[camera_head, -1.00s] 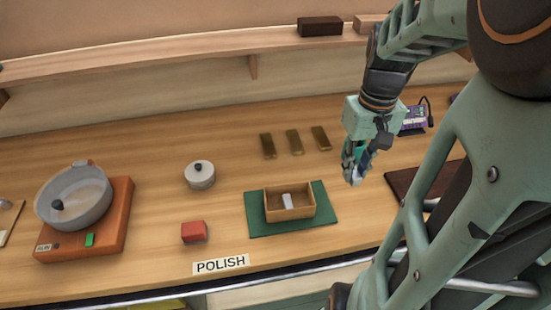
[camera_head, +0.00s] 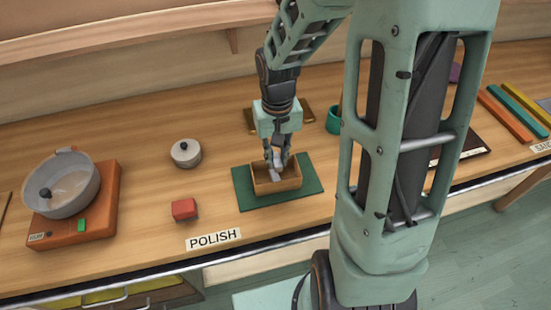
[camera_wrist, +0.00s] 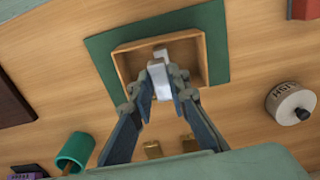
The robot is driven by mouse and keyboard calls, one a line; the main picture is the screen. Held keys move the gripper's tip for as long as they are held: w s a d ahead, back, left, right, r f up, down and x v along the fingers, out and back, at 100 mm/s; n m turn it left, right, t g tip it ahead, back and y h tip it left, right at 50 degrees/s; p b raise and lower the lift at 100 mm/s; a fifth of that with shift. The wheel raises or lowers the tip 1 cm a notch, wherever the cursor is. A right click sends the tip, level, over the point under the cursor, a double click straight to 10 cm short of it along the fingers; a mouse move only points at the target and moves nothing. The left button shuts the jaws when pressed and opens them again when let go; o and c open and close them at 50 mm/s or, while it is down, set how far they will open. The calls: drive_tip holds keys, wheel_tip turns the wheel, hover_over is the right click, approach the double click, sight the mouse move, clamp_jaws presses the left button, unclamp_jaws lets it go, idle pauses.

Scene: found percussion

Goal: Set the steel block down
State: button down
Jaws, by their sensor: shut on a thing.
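My gripper (camera_head: 277,160) points down over a small open wooden tray (camera_head: 278,187) on a green mat (camera_head: 245,195). In the wrist view its fingers (camera_wrist: 160,88) are shut on a pale grey steel block (camera_wrist: 157,78). The held block is over or inside the tray; I cannot tell whether it touches the floor. A second pale piece (camera_wrist: 160,54) lies in the tray just beyond it. The tray's walls (camera_wrist: 124,68) stand around both. In the head view the gripper partly hides the tray's inside.
A red block (camera_head: 184,209) and a round lidded tin (camera_head: 186,153) stand left of the mat, with a pan (camera_head: 62,190) on an orange base farther left. Brass bars (camera_head: 250,122) lie behind the tray. A teal cup (camera_head: 334,122) stands right. A POLISH label (camera_head: 213,239) marks the front edge.

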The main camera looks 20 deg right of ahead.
sight(277, 160)
drive_tip(key=shift+f, duration=1.55)
drive_tip(key=shift+f+b, duration=0.5)
drive_tip(key=shift+b, duration=0.05)
drive_tip(key=c, duration=1.8)
unclamp_jaws()
drive_tip(key=shift+c, duration=0.2)
drive_tip(key=shift+r+p, duration=0.6)
wheel_tip(277, 160, up, 12)
